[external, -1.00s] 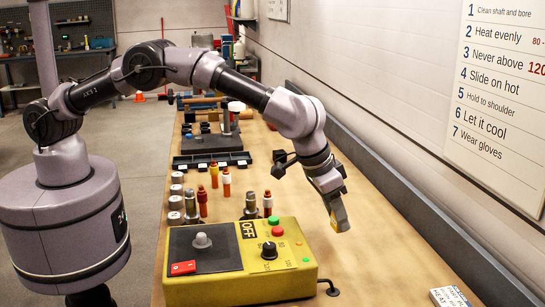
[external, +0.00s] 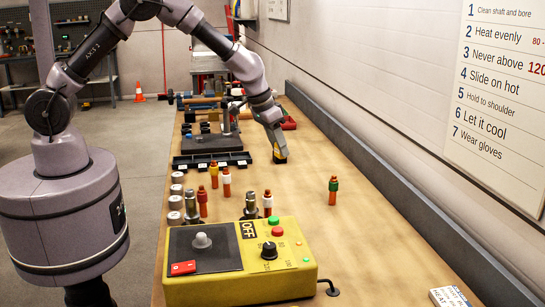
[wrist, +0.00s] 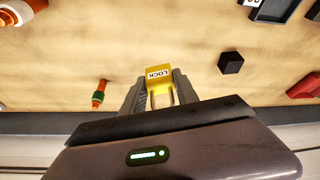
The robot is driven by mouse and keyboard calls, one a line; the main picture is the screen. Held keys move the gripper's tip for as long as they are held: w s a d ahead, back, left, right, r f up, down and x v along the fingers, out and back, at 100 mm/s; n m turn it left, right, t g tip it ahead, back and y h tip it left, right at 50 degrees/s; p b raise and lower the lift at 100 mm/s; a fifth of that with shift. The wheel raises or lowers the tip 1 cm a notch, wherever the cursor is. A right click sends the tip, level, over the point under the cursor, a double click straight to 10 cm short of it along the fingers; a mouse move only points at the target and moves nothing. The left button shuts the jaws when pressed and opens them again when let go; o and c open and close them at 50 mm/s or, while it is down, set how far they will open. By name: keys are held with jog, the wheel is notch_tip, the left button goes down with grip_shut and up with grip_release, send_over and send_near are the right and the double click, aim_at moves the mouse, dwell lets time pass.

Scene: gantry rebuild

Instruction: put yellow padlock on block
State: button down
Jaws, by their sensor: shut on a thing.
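The yellow padlock (wrist: 158,84), lettered LOCK, is shut between the fingers of my gripper (wrist: 157,92) in the wrist view.
A red and orange piece with a green band (external: 333,190) stands alone on the bench. A black tray (external: 212,161) lies left of my gripper. A red object (wrist: 305,86) is beyond the black block. The yellow control box (external: 245,270) is nearer. The right bench is mostly clear.

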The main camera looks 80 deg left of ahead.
jog(key=s+a+n+y, duration=0.1)
jog(key=s+a, duration=1)
jog(key=a, duration=0.1)
jog(key=w+a, duration=0.2)
jog(key=w, duration=0.3)
jog(key=w+a+f, duration=0.1)
jog(key=w+a, duration=0.1)
jog(key=w, duration=0.2)
jog(key=w+a, duration=0.1)
jog(key=w, duration=0.4)
jog(key=shift+w+a+f, duration=0.35)
jog(key=shift+a, duration=0.05)
notch_tip(320, 180, down, 3)
jog(key=shift+b, duration=0.65)
jog(key=shift+f, duration=0.35)
jog(key=c, duration=0.9)
grip_release()
